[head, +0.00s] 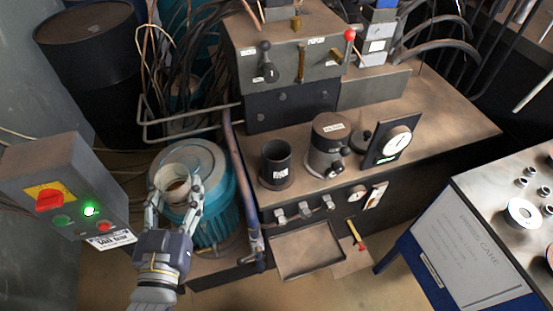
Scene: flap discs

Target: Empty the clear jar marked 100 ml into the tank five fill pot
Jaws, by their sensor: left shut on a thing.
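My left gripper (175,199) comes up from the bottom left and is shut around a clear jar (174,174). The jar has an open top and a brown content low inside; its marking cannot be read. It is held in front of the teal motor-like drum. An open dark pot (276,164) with a white label stands on the machine bench, to the right of the jar and apart from it. A grey lidded pot (328,145) with a label stands beside it. I cannot read which one is tank five. My right gripper is not in view.
A teal drum (216,190) stands behind the jar, with an upright pipe (235,170) between it and the bench. A control box (65,190) with a red knob is at left. A gauge (397,143) stands right of the pots. A metal tray (306,250) hangs below.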

